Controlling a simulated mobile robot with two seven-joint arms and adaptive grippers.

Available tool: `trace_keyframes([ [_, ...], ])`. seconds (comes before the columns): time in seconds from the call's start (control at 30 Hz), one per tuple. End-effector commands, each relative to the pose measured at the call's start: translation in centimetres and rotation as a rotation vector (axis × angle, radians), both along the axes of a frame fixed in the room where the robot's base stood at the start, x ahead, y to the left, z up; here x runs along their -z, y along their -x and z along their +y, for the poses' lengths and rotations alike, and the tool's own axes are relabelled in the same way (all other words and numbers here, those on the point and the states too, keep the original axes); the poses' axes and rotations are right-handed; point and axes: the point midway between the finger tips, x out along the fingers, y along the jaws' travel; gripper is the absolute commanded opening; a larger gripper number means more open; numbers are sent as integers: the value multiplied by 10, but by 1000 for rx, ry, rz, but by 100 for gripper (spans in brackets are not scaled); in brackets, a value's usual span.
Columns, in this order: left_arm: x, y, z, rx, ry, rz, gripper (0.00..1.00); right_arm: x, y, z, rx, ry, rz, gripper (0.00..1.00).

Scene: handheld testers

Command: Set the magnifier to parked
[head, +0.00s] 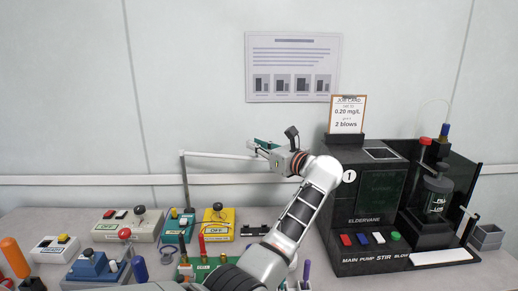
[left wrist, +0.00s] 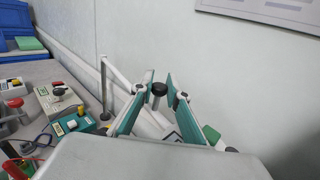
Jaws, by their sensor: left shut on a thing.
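The magnifier stands at the back of the bench against the wall. Its thin grey post (head: 184,182) is upright, and its white arm (head: 220,155) reaches level to the right from the post top. The arm's far end is at my left gripper (head: 262,147). In the left wrist view, the teal fingers (left wrist: 160,82) are shut on a black knob (left wrist: 158,90) on a pale stem. The magnifier's arm (left wrist: 128,82) passes beneath the fingers there. The lens is mostly hidden by my gripper. My right gripper is not in view.
A black tester (head: 365,210) with coloured buttons stands right of my arm, with a job card (head: 347,114) on top. Handheld testers, including a yellow one (head: 218,225) and a teal one (head: 178,229), crowd the bench at left. A poster (head: 293,67) hangs behind.

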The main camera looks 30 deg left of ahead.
Motion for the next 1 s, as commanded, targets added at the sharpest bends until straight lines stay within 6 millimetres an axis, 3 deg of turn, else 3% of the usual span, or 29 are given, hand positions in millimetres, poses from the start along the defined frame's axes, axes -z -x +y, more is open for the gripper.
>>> trace_keyframes([
  [0.37, 2, 0, 1, -5, 5, 2, 0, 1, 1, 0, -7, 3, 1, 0],
  [0.4, 2, 0, 1, -5, 5, 2, 20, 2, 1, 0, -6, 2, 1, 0],
  [0.47, 2, 0, 1, -5, 4, 0, 31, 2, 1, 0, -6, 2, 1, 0],
  [0.83, -3, 0, 1, -4, 3, -1, 31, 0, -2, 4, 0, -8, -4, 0],
  [1.0, -24, 0, 1, -4, 4, -5, 31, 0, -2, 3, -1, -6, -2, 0],
])
